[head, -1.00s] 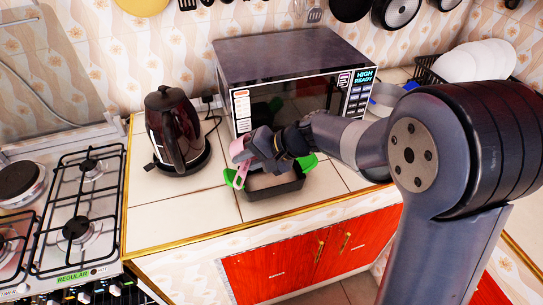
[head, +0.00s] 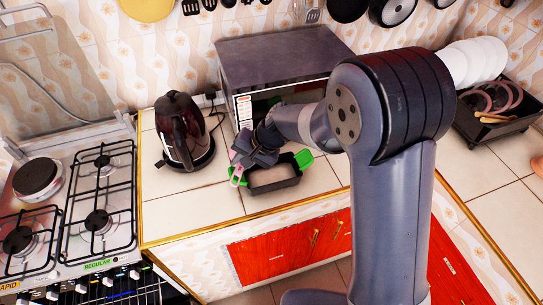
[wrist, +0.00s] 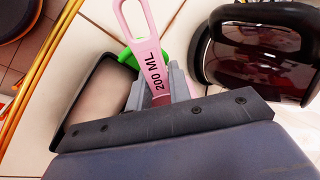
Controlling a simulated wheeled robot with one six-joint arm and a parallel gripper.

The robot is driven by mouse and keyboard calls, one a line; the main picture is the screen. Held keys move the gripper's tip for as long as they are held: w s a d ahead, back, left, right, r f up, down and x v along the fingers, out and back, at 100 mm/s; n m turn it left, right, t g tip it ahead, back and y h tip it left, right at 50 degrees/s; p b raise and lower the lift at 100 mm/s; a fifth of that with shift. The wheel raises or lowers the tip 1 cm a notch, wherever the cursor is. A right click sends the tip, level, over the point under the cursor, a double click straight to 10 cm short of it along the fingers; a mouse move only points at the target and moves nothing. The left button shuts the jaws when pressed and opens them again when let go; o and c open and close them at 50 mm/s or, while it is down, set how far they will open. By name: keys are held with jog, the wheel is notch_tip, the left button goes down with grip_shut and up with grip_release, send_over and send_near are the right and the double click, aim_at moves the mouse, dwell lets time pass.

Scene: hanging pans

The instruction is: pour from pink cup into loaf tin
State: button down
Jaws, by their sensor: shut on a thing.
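The pink cup is a measuring cup whose pink handle (wrist: 143,45), marked 200 ML, shows in the wrist view. A small pink part of the pink cup (head: 236,176) shows in the head view at the tin's left end. My gripper (wrist: 158,90) is shut on the handle; its body hides the cup's bowl, so I cannot tell its tilt or contents. The dark loaf tin (head: 274,189) with green end grips sits on the counter, below and right of my gripper (head: 243,158). In the wrist view the loaf tin (wrist: 88,105) lies left of the handle, pale beige inside.
A dark kettle (head: 181,130) stands close left of my gripper, also large in the wrist view (wrist: 262,55). A microwave (head: 275,60) stands behind the tin. A gas stove (head: 80,210) is at left. A dish rack (head: 495,115) is at right.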

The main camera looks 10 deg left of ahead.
aim_at(232, 157)
jog(key=shift+a+r+h+p, duration=0.45)
jog(key=shift+r+h+p, duration=0.1)
jog(key=shift+p, duration=1.1)
jog(key=shift+a+f, duration=0.15)
jog(key=shift+a, duration=0.05)
jog(key=shift+a+r+h, duration=0.35)
jog(key=shift+a+h, duration=0.35)
jog(key=shift+h, duration=0.05)
jog(key=shift+a+f+h, duration=0.2)
jog(key=shift+a+h, duration=0.25)
jog(key=shift+h, duration=0.05)
jog(key=shift+a+f+h, duration=0.15)
jog(key=shift+a+h, duration=0.3)
jog(key=shift+h, duration=0.05)
jog(key=shift+a+r+h, duration=0.4)
jog(key=shift+a+h, duration=0.35)
jog(key=shift+h, duration=0.25)
